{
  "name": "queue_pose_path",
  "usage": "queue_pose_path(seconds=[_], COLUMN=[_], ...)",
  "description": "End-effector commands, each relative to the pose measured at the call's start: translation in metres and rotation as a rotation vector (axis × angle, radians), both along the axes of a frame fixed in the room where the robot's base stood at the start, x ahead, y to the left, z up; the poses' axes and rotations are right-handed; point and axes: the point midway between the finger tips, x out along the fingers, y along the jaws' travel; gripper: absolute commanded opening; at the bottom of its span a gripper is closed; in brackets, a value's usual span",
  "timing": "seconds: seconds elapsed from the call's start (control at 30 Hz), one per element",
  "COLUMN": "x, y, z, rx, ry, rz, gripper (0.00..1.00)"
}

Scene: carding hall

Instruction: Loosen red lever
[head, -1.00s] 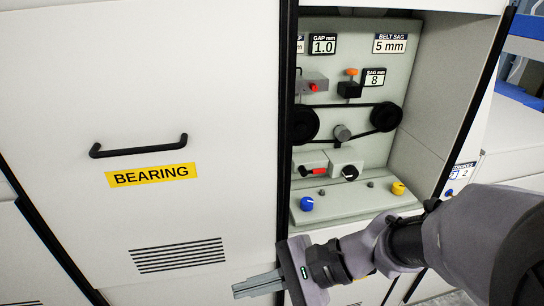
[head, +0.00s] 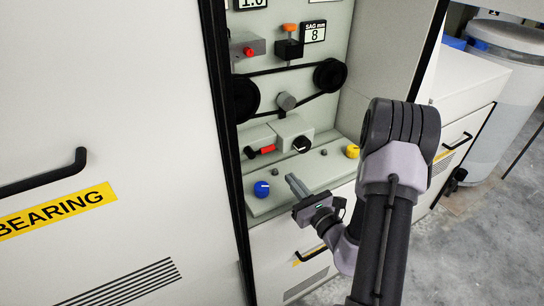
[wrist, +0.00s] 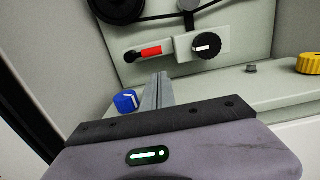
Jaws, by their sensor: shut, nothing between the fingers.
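The red lever (head: 267,149) sits on a pale block on the back panel of the open cabinet bay, below the belt and pulleys. In the wrist view the red lever (wrist: 151,51) lies nearly level, with a black round end at its left and a black knob with a white mark (wrist: 207,46) to its right. My gripper (head: 291,178) is shut and empty, just in front of the bay's ledge, below and to the right of the lever. In the wrist view its fingers (wrist: 161,75) point at the panel just below the lever, apart from it.
A blue knob (head: 262,188) and a yellow knob (head: 352,151) stand on the ledge. Two black pulleys (head: 330,75) carry a belt above. The bay's black-edged left side and the white BEARING door (head: 120,130) bound the left. Open floor (head: 480,240) lies at the right.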

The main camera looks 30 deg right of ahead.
Motion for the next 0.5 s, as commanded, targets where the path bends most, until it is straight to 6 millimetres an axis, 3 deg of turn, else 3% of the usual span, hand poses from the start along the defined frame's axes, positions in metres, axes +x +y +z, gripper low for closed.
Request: queue_pose_path(seconds=[0.17, 0.5], x=[0.01, 0.076], y=[0.001, 0.004], z=[0.001, 0.004], rx=[-0.003, -0.003], ry=[-0.002, -0.003], rz=[0.005, 0.005], gripper=[0.0, 0.0])
